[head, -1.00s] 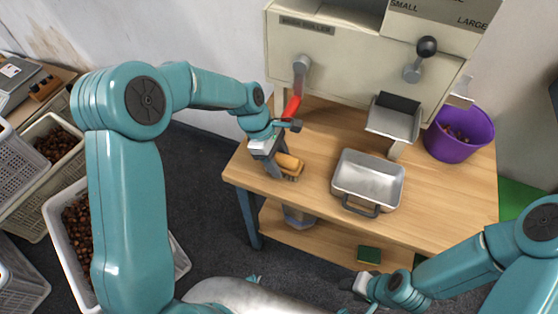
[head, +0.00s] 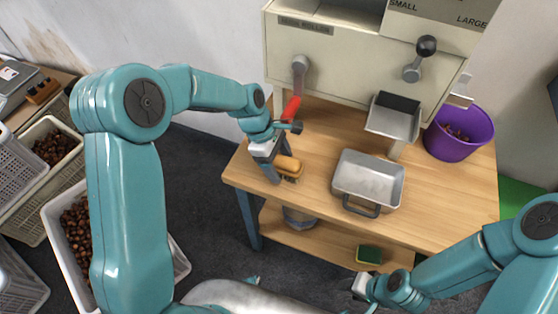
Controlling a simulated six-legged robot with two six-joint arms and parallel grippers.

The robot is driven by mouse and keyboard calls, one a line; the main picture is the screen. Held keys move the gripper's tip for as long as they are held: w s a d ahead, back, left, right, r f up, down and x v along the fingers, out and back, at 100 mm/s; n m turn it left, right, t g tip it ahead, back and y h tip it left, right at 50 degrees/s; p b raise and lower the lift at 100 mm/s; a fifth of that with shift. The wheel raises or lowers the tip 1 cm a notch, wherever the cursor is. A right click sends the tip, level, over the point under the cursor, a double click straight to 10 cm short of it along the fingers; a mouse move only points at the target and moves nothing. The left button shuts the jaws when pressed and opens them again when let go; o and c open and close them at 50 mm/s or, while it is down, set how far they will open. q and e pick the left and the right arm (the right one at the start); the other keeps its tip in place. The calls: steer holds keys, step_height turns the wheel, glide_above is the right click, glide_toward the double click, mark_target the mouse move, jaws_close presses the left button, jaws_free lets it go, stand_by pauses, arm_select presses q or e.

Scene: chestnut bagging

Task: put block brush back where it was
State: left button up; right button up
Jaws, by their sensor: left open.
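The block brush (head: 289,168), with a tan wooden back and dark bristles below, is at the left end of the wooden table. My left gripper (head: 279,170) is open around or just beside the brush, its near finger in front of the brush's left end. The far finger is hidden, and I cannot tell if the fingers touch the brush. My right gripper (head: 362,287) is low at the front, below the table's front edge, and too small to tell open from shut.
A metal pan (head: 368,180) stands on the table (head: 455,205) right of the brush. A red-handled crank (head: 291,107) hangs close behind my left gripper. The machine (head: 350,62) stands at the back, with a purple bucket (head: 458,133) at right. A green-and-yellow sponge (head: 369,254) lies on the lower shelf.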

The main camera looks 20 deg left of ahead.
arm_select(q)
steer(key=v, duration=1.2)
steer(key=shift+p, duration=0.35)
